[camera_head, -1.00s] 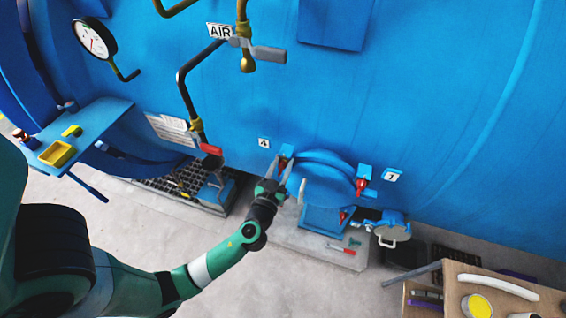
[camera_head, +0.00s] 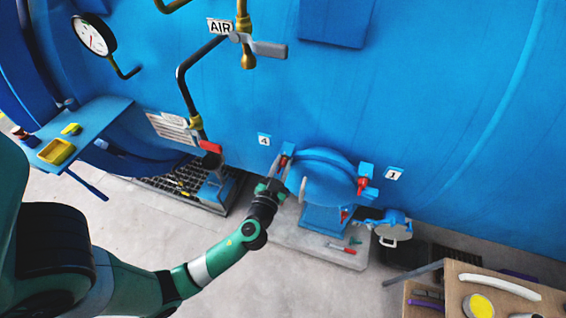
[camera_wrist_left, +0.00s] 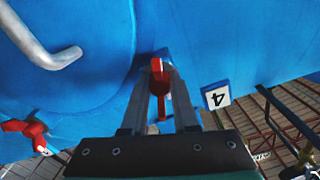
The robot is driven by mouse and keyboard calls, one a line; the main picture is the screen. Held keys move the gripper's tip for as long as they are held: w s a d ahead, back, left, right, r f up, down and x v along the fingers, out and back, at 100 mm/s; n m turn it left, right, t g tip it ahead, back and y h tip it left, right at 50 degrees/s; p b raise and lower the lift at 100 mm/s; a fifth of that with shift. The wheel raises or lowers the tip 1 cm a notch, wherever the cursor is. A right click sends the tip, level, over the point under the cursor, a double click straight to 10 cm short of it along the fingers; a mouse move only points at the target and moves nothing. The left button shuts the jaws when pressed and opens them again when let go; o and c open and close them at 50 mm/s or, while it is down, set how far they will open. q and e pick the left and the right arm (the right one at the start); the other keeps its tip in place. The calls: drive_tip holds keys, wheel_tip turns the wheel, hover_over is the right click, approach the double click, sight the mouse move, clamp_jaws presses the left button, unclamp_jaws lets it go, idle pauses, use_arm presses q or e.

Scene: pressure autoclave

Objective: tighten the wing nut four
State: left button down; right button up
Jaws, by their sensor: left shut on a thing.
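Red wing nut four (camera_head: 284,160) sits at the upper left of the round blue hatch (camera_head: 325,180), below the white "4" label (camera_head: 264,140). My left gripper (camera_head: 279,168) reaches it from the lower left and is shut on it. In the left wrist view the wing nut (camera_wrist_left: 157,78) stands between the two grey fingers (camera_wrist_left: 158,88), which partly hide it. The "4" label (camera_wrist_left: 217,96) is to the right there. My right gripper is not in view.
Another red wing nut (camera_head: 362,186) is at the hatch's right, near the "1" label (camera_head: 394,174). A bent grey handle (camera_wrist_left: 45,45) juts out at upper left in the left wrist view. A wooden cart (camera_head: 445,275) stands at lower right.

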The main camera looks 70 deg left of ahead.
use_arm(q)
drive_tip(key=m, duration=0.3)
drive_tip(key=shift+m, duration=0.3)
drive_tip(key=m, duration=0.3)
drive_tip(key=shift+m, duration=0.3)
drive_tip(key=m, duration=0.3)
drive_tip(key=shift+m, duration=0.4)
drive_tip(key=m+p, duration=0.1)
drive_tip(key=m, duration=0.3)
drive_tip(key=m+p, duration=0.1)
drive_tip(key=m, duration=0.3)
drive_tip(key=m+p, duration=0.1)
drive_tip(key=m, duration=0.3)
drive_tip(key=shift+m+p, duration=0.3)
drive_tip(key=m+p, duration=0.1)
drive_tip(key=m, duration=0.3)
drive_tip(key=shift+m+p, duration=0.3)
drive_tip(key=shift+p, duration=0.1)
drive_tip(key=m+p, duration=0.1)
drive_tip(key=m, duration=0.3)
drive_tip(key=shift+f, duration=0.15)
drive_tip(key=shift+p, duration=0.3)
